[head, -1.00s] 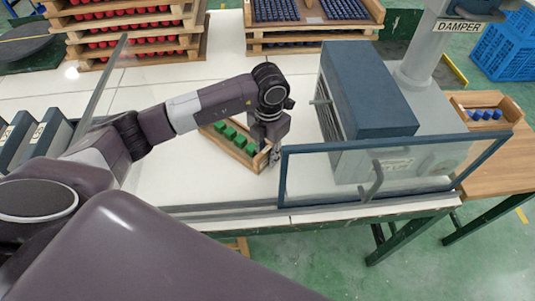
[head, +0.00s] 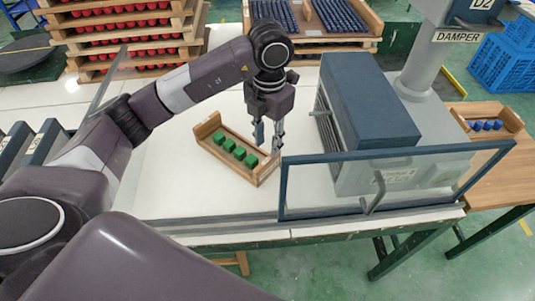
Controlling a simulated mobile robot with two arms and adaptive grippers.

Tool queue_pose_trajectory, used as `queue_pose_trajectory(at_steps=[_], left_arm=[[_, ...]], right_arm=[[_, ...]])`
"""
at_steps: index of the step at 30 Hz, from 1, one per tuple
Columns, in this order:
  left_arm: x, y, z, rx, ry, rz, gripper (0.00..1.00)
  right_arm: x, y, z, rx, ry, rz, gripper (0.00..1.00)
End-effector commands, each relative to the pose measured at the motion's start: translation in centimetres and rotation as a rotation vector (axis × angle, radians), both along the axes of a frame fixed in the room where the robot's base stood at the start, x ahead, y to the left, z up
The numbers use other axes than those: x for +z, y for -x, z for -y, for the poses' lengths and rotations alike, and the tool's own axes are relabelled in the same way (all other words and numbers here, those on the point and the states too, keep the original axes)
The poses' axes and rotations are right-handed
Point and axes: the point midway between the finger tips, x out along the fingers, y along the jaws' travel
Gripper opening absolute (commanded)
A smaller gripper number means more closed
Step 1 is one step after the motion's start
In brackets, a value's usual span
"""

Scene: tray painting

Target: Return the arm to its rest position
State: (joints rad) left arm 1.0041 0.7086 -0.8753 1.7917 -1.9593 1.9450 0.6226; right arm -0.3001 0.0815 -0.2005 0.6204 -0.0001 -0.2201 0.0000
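My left arm comes in from the left and reaches over the white table. My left gripper (head: 268,134) hangs pointing down above the right end of a small wooden tray (head: 212,127). Its two fingers are apart with nothing seen between them. The tray lies at an angle on the table and holds a row of green blocks (head: 239,153). The fingertips appear close to the tray's right end wall, and I see no contact. My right gripper is not in view.
A blue and grey machine (head: 370,100) with a blue-framed clear panel (head: 400,185) stands just right of the gripper. Stacked trays of red parts (head: 125,40) and trays of dark blue parts (head: 315,15) are at the back. White table (head: 180,190) is clear in front.

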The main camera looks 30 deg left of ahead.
Motion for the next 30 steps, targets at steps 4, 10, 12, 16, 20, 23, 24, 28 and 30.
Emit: queue_pose_trajectory(at_steps=[4,10,12,16,20,23,24,28,30], left_arm=[[1.0,0.0,0.0,0.000,-0.001,0.000,0.29],[1.2,0.0,0.0,0.000,0.000,-0.001,0.29],[1.2,0.0,0.0,0.000,0.000,-0.001,0.29],[1.2,0.0,0.0,0.000,0.000,-0.001,0.29],[1.3,0.0,0.0,0.000,0.000,0.000,0.29],[2.4,0.0,0.0,0.000,0.000,0.000,0.29],[3.2,0.0,0.0,0.000,0.000,0.000,0.29],[5.6,0.0,0.0,0.000,0.000,0.000,0.29],[6.8,0.0,0.0,0.000,0.000,0.000,0.29]], right_arm=[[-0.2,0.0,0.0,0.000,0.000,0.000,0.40],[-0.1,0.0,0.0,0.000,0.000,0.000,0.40],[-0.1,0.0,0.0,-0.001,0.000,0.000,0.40],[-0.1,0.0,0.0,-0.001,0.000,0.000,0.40],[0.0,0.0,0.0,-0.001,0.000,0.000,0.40],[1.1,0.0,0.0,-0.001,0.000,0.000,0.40],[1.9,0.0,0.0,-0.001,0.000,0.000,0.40],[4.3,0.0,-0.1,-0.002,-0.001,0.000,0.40],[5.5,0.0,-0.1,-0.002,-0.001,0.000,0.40]])
